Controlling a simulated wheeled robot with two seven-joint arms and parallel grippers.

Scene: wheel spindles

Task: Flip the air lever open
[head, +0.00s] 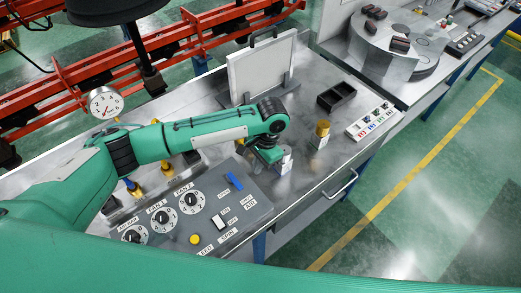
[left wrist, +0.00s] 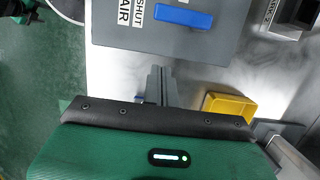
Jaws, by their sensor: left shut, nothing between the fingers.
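The air lever is a blue bar (head: 234,181) on the right part of the grey control panel (head: 262,207), near the AIR label. It also shows at the top of the left wrist view (left wrist: 183,16), beside the words SHUT and AIR. My left gripper (head: 272,156) is beyond the lever and to its right in the head view, apart from it; its fingertips are hard to make out there. In the left wrist view its grey fingers (left wrist: 160,76) are together and empty, just below the panel's edge. My right gripper is not in view.
The panel carries several dials (head: 191,201), a yellow button (head: 195,239) and a white switch (head: 218,222). A dark tray (head: 336,96), a brass-topped cylinder (head: 322,129) and a white button strip (head: 374,121) stand to the right. A whiteboard (head: 262,70) stands behind. Bare metal bench lies between.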

